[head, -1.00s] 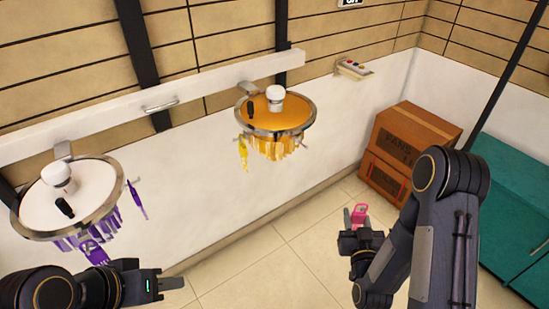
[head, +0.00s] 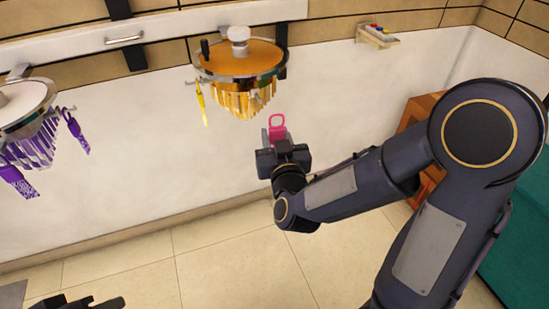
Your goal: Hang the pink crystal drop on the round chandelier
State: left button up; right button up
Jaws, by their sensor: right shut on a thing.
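The pink crystal drop (head: 277,122) shows a loop at its top and stands up from my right gripper (head: 279,140). My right gripper is shut on it, below and slightly right of the round chandelier with the orange top (head: 240,60). The drop is apart from that chandelier in the picture. A yellow drop (head: 201,103) hangs at its left side, and a small hook shows at its right edge. A second round chandelier (head: 22,105) with a white top and purple drops is at the far left. My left gripper (head: 95,304) is cut off at the bottom edge.
A white rail (head: 180,27) along the wall carries the chandeliers. A small control box (head: 376,36) is on the wall at right. Brown boxes (head: 412,115) and a teal cabinet (head: 520,230) stand behind my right arm. The tiled floor (head: 190,260) is clear.

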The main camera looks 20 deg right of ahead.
jog(key=shift+s+a+r+b, duration=0.15)
jog(key=shift+s+a+b, duration=0.15)
jog(key=shift+s+a, duration=0.15)
jog(key=shift+w+d+r, duration=0.1)
jog(key=shift+w, duration=0.2)
send_near(256, 104)
jog(key=shift+w+d, duration=0.55)
jog(key=shift+w, duration=0.3)
pick_arm(q)
jog(key=shift+w+a+f+p, duration=0.1)
jog(key=shift+f+p, duration=0.2)
jog(key=shift+f, duration=0.25)
jog(key=shift+f, duration=0.25)
pick_arm(e)
jog(key=shift+w, duration=0.45)
jog(key=shift+w, duration=0.1)
pick_arm(q)
jog(key=shift+f+b, duration=0.1)
jog(key=shift+b, duration=0.25)
pick_arm(e)
jog(key=shift+w, duration=1.15)
jog(key=shift+w, duration=0.15)
pick_arm(q)
jog(key=shift+f, duration=0.1)
pick_arm(e)
jog(key=shift+w+a, duration=0.1)
jog(key=shift+w, duration=0.55)
